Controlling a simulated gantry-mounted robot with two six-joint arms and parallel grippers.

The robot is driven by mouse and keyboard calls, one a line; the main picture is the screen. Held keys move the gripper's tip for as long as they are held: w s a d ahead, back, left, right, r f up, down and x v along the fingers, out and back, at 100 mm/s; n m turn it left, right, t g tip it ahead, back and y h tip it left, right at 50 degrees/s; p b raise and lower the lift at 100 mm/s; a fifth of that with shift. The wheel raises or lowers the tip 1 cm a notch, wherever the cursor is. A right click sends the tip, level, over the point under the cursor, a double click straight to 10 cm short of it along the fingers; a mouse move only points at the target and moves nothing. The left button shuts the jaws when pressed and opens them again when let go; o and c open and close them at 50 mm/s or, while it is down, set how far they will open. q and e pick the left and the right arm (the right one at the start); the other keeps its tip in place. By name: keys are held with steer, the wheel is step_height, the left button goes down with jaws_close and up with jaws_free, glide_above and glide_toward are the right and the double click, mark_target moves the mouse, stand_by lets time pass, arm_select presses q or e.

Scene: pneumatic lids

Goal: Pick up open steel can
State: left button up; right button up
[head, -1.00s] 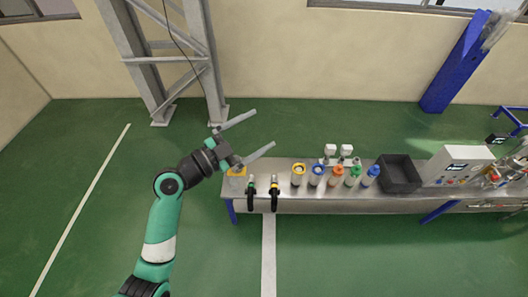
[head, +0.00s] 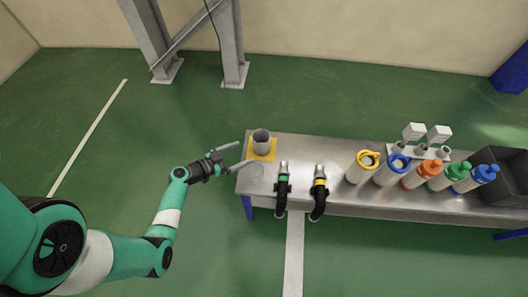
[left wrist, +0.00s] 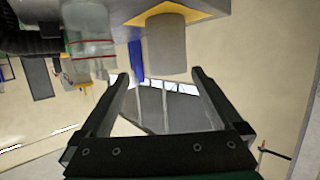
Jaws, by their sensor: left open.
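The open steel can (head: 261,143) stands upright on a yellow square (head: 260,153) at the left end of the steel table. Its open top shows in the head view. My left gripper (head: 244,153) is open and empty just left of the can, with its fingers pointing toward it. In the left wrist view the can (left wrist: 166,46) appears upside down beyond the gap between the open fingers (left wrist: 160,76), with no contact visible. My right gripper is in neither view.
A clear container (head: 257,173) stands close in front of the can. Black hoses with a green (head: 283,183) and a yellow ring (head: 319,184) hang over the front edge. Several bottles with coloured tops (head: 411,175) and a dark bin (head: 505,172) stand further right. Left of the table is open floor.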

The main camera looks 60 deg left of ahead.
mark_target(255, 145)
arm_select(q)
steer(key=shift+s+a+f, duration=0.25)
steer(key=shift+a+f, duration=0.05)
steer(key=shift+f, duration=0.35)
steer(key=x, duration=0.2)
steer(key=b+x, duration=0.1)
steer(key=x, duration=0.1)
steer(key=b+x, duration=0.1)
steer(key=x, duration=0.1)
steer(key=shift+a+r, duration=0.15)
steer(key=shift+a, duration=0.2)
steer(key=shift+w+a, duration=0.15)
steer(key=shift+w, duration=0.4)
steer(key=b+x, duration=0.2)
steer(key=x, duration=0.2)
steer(key=shift+w, duration=0.45)
steer(key=shift+s, duration=0.1)
steer(key=shift+c, duration=0.6)
steer(key=shift+r, duration=0.15)
steer(key=c, duration=1.1)
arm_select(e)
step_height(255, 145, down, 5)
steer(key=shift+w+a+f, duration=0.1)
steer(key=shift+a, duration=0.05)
